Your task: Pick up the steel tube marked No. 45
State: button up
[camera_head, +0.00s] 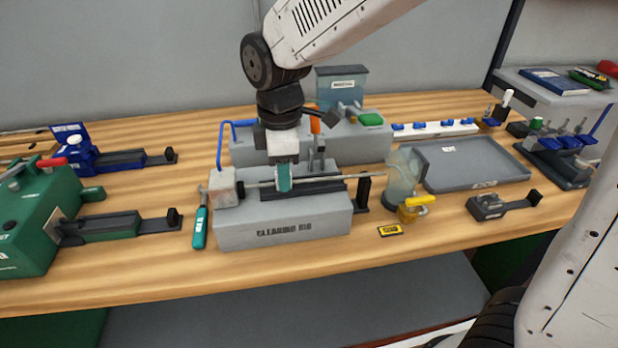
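A thin steel tube (325,179) lies level along the top of the grey cleaning rig (285,224), running from a grey block at the left to a dark upright bracket at the right. No number can be read on it, so I cannot tell if it is No. 45. My gripper (284,182) points down at the left half of the tube, its teal fingertip overlapping the tube in the picture. The fingers show edge-on, so I cannot tell whether they are shut on it or open around it.
A teal-handled tool (200,226) lies left of the rig. A clear jar (402,178) and a yellow-handled valve (414,209) stand to its right. An empty-looking grey tray (474,165) lies behind them. A green machine (40,222) stands at the left. The front table strip is mostly clear.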

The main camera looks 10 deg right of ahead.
grip_shut()
jog(key=shift+r, duration=3.55)
